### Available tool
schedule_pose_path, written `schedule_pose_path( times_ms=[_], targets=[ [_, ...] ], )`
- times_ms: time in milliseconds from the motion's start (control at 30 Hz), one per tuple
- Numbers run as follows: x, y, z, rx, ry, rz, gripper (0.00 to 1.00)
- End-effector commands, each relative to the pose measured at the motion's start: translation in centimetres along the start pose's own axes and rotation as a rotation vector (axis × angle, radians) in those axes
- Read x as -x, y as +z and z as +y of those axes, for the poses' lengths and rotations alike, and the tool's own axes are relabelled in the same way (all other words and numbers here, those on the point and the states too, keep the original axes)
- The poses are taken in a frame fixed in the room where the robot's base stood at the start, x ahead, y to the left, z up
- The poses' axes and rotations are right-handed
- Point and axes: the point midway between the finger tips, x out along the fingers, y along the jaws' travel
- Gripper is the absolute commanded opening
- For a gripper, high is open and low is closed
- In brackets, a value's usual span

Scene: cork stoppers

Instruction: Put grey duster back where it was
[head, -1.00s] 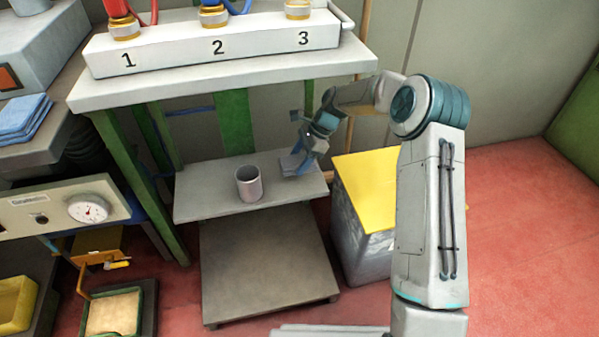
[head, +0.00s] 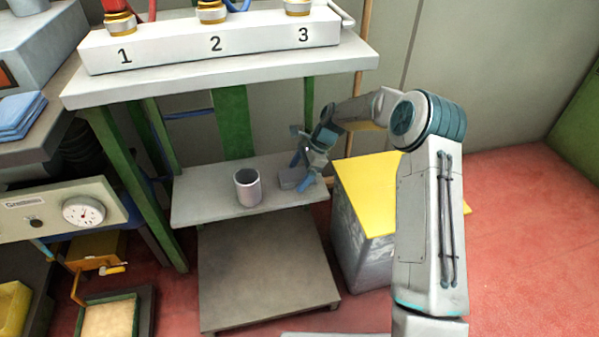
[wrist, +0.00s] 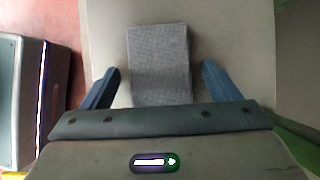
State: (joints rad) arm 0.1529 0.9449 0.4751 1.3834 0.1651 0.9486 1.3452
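The grey duster (wrist: 160,62) is a small grey textured block lying on the light grey lower shelf (wrist: 238,45). In the head view the duster (head: 291,179) is on the right part of that shelf, to the right of a cup. My gripper (head: 311,174) is just right of and above the duster. In the wrist view my gripper's two blue fingers (wrist: 158,80) are spread wide, one on each side of the duster with a gap to both. The gripper is empty. The near end of the duster is hidden behind the gripper body.
A pale pinkish-grey cup (head: 247,188) stands on the shelf left of the duster. The upper white tabletop (head: 250,65) with the numbered block (head: 215,46) is above. A yellow-topped bin (head: 372,185) is right of the shelf. A low grey platform (head: 265,265) is below.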

Motion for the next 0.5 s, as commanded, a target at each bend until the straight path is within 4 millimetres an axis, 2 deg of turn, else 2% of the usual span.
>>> schedule_pose_path(
  times_ms=[167, 233, 500],
  targets=[
    [0.3, 0.1, 0.0, 0.0, -0.001, 0.0, 0.83],
    [1.1, 0.2, 0.0, -0.001, -0.002, 0.001, 0.83],
    [6.8, 0.3, -0.1, -0.001, -0.004, 0.002, 0.83]
  ],
)
